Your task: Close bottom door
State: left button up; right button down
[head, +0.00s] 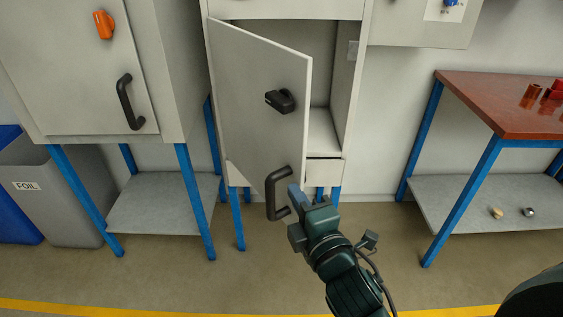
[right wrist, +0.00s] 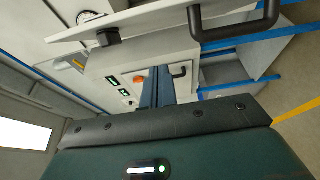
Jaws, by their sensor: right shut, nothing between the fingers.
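The bottom door (head: 250,85) is a white panel hinged at its left side. It stands ajar, swung out toward me, and the cabinet's pale interior (head: 321,130) shows past its free edge. It carries a black latch knob (head: 280,101) and a black bar handle (head: 271,195) low down. My right gripper (head: 294,190) is shut and empty, just right of the handle near the door's lower free corner. I cannot tell whether it touches. In the right wrist view the shut fingers (right wrist: 157,86) show below and left of the handle (right wrist: 236,33). My left gripper is out of view.
A grey cabinet (head: 75,70) on blue legs stands left, with grey and blue bins (head: 62,195) beside it. A red-topped table (head: 510,105) with a lower shelf stands right. The floor between the cabinet and this table is clear.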

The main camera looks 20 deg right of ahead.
aim_at(295, 158)
jog(key=w+d, duration=0.1)
jog(key=w, duration=0.2)
jog(key=w+d+p, duration=0.1)
jog(key=w, duration=0.3)
jog(key=w+d, duration=0.1)
jog(key=w, duration=0.3)
jog(key=shift+d+p, duration=0.1)
jog(key=shift+p, duration=0.2)
